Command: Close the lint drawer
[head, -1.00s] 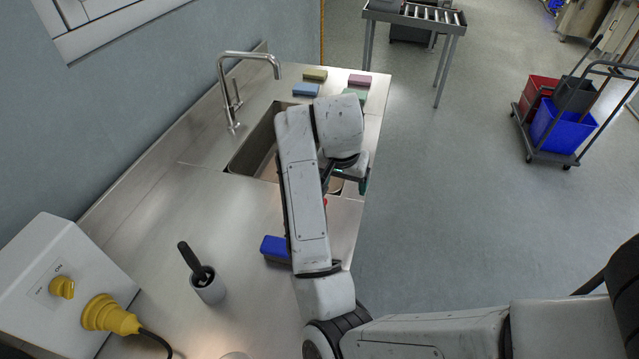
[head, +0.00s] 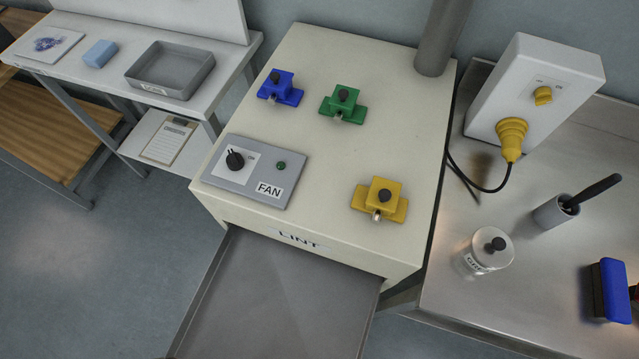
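The lint drawer (head: 285,295) is a grey tray sticking out from the front of a cream cabinet (head: 310,120), under a LINT label (head: 297,239). It stands open, and its front end runs out of the bottom of the head view. The inside that shows looks bare. My gripper and arm are not in the head view now, so I cannot see how the gripper stands relative to the drawer.
On the cabinet are a FAN panel (head: 254,171) and blue (head: 281,87), green (head: 343,104) and yellow (head: 380,199) clamp-like blocks. A steel counter at right holds a jar (head: 486,251), a brush in a cup (head: 557,209) and a switch box (head: 535,85). Floor (head: 90,270) is clear at left.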

